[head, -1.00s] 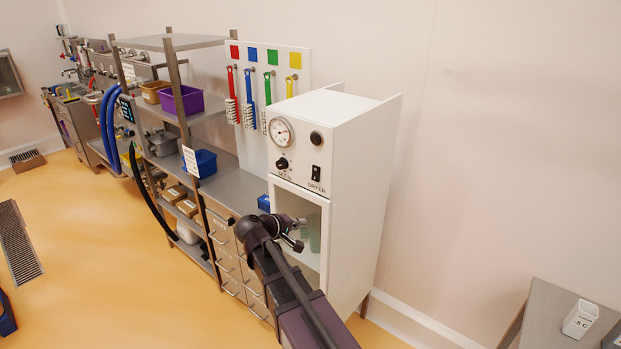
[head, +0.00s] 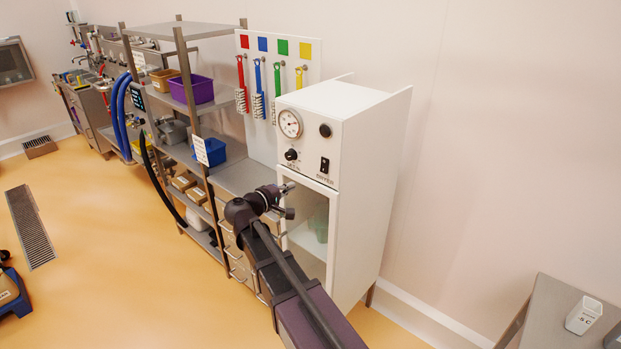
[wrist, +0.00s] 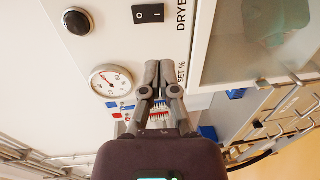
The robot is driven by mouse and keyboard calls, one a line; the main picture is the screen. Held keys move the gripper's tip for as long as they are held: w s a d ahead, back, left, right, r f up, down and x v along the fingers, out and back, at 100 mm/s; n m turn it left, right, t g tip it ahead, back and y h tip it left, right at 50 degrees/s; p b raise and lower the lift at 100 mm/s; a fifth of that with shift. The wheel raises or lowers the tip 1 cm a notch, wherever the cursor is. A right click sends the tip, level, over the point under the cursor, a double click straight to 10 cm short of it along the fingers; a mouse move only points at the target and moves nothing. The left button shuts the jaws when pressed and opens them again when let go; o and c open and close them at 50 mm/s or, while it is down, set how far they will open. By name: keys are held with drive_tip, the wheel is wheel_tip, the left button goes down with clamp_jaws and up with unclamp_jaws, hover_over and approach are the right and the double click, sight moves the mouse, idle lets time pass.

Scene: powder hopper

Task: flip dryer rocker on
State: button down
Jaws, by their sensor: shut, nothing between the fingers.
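The dryer cabinet (head: 365,135) is a tall white box with a gauge, a knob, a round black button and a black rocker (head: 324,165) above the word DRYER. In the wrist view the rocker (wrist: 148,14) shows sideways at the top, with white marks on its two halves. My gripper (head: 290,200) is in front of the cabinet, left of and below the rocker in the head view. In the wrist view my gripper (wrist: 158,68) is shut and empty, its tips apart from the rocker and overlapping the knob's place, which they hide.
The gauge (wrist: 110,82) and round black button (wrist: 77,21) are near the rocker. The glazed door (head: 308,225) is below the panel. Shelves with bins (head: 190,90) and hanging brushes (head: 258,92) stand to the left. A grey table (head: 545,320) is at lower right.

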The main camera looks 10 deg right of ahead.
sight(323, 171)
drive_tip(key=b+x, duration=0.1)
drive_tip(key=x, duration=1.3)
drive_tip(key=shift+b, duration=0.35)
drive_tip(key=shift+a, duration=0.1)
